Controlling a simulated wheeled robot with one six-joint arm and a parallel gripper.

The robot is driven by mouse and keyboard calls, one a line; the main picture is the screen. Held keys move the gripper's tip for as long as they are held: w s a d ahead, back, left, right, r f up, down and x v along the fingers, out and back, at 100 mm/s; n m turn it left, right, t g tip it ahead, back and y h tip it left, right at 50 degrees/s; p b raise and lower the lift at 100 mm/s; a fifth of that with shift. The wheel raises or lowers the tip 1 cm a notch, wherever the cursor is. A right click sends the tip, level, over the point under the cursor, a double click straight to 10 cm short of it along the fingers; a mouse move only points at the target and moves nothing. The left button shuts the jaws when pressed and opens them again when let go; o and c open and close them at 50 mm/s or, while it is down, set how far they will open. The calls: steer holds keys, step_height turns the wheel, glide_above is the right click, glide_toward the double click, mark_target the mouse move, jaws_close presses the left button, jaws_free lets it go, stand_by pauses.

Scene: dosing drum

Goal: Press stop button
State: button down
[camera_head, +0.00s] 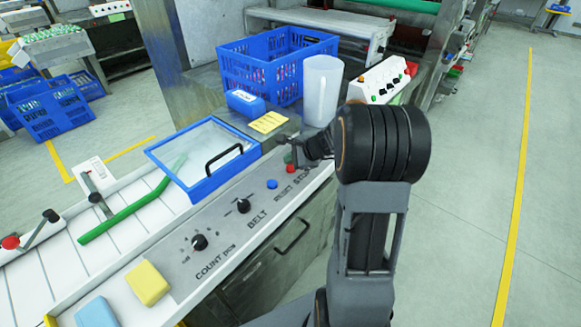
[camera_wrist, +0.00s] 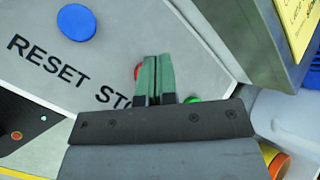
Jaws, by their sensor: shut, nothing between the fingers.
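The red stop button (camera_head: 290,168) is on the grey control panel (camera_head: 222,222), by the STOP lettering. In the wrist view only a sliver of the red button (camera_wrist: 137,71) shows; the rest is hidden behind my fingers. My gripper (camera_wrist: 157,58) is shut and empty, its green fingertips over or beside the red button; I cannot tell whether they touch it. In the head view my gripper (camera_head: 281,139) is at the panel's far end. The blue reset button (camera_head: 272,184) also shows in the wrist view (camera_wrist: 76,22).
A green button (camera_wrist: 193,100) shows partly beside my fingers. A blue-framed lid with a black handle (camera_head: 222,160) lies left of the panel. A white jug (camera_head: 322,90), blue crate (camera_head: 277,62) and yellow note (camera_head: 269,122) stand beyond. Black knobs (camera_head: 199,242) are nearer on the panel.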

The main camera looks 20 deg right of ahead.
mark_target(290, 168)
steer(key=shift+r, duration=0.1)
step_height(290, 168, up, 5)
steer(key=p, duration=0.4)
stand_by(0.9)
steer(key=s+f+n, duration=0.1)
steer(key=s+f+n+g, duration=0.1)
steer(key=s+n, duration=0.1)
steer(key=shift+a+f+g, duration=0.2)
steer(key=shift+a+g, duration=0.1)
steer(key=shift+a, duration=0.05)
steer(key=s+a+n+g, duration=0.1)
steer(key=s+n, duration=0.1)
steer(key=s+a+n+g, duration=0.1)
steer(key=s, duration=0.1)
steer(key=s+a+n+h, duration=0.1)
steer(key=s+n, duration=0.1)
steer(key=shift+s+r+n+g, duration=0.3)
steer(key=shift+r+g, duration=0.1)
steer(key=s+a+r+n+h, duration=0.2)
steer(key=s+a+r+n, duration=0.1)
steer(key=s+r+n, duration=0.1)
steer(key=s+a+r+n+h+p, duration=0.1)
steer(key=s+a+r+n+h, duration=0.1)
steer(key=s+n, duration=0.5)
step_height(290, 168, up, 2)
steer(key=shift+s+a+r+t, duration=0.15)
steer(key=shift+s+a+t, duration=0.15)
steer(key=shift+s+a, duration=0.4)
